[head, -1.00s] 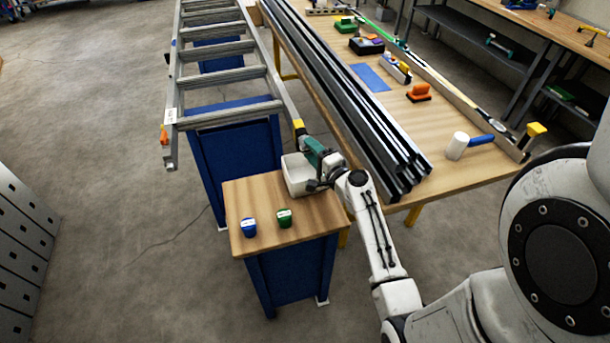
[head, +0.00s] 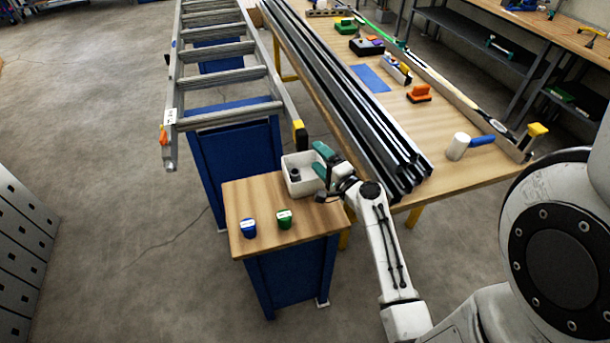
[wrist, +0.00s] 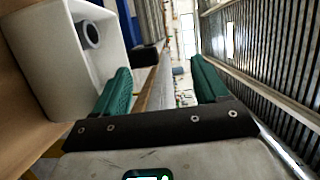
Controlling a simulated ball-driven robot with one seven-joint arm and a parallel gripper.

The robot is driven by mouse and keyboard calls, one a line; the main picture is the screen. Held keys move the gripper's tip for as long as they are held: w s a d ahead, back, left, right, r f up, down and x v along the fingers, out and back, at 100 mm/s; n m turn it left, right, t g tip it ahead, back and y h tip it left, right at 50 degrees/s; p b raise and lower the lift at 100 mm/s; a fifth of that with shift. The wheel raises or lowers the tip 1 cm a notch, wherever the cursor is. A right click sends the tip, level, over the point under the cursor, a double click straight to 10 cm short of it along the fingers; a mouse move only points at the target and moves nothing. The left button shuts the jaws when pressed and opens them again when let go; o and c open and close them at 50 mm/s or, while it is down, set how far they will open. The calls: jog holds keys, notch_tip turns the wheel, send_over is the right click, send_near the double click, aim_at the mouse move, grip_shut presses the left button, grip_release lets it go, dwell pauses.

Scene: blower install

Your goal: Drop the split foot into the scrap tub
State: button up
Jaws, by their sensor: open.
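The scrap tub (head: 291,161) is a white open box on the small wooden-topped stand. A dark grey, ring-shaped piece, which looks like the split foot (head: 295,175), lies inside it. In the wrist view the tub (wrist: 48,45) stands at the left with the dark piece (wrist: 89,34) against its inside. My gripper (head: 322,160) is beside the tub's right edge, its green fingers apart. The wrist view shows the gripper (wrist: 158,90) open with nothing between its fingers.
A blue foot (head: 249,228) and a green foot (head: 284,219) stand on the small stand (head: 260,203). Long dark metal channels (head: 350,100) lie on the bench to the right.

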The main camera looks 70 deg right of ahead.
jog(key=b+v, duration=0.1)
jog(key=v, duration=0.6)
dwell(0.3)
jog(key=w+a+f+n+g+y, duration=0.25)
jog(key=w+a+n+y, duration=0.3)
jog(key=a+n, duration=0.5)
jog(key=w+a+f+n+g+y, duration=0.1)
jog(key=w+a+n+g+y, duration=0.45)
jog(key=a, duration=0.85)
jog(key=s+a+r+n+g+h, duration=0.1)
jog(key=s+a+r+n+g, duration=0.1)
jog(key=s+a+n, duration=0.5)
jog(key=s+d+f+n+g, duration=0.1)
jog(key=s+d+f+g, duration=0.2)
jog(key=s+f, duration=0.3)
jog(key=s+g, duration=0.1)
jog(key=s, duration=0.3)
jog(key=shift+f+h, duration=0.15)
jog(key=shift+h, duration=0.15)
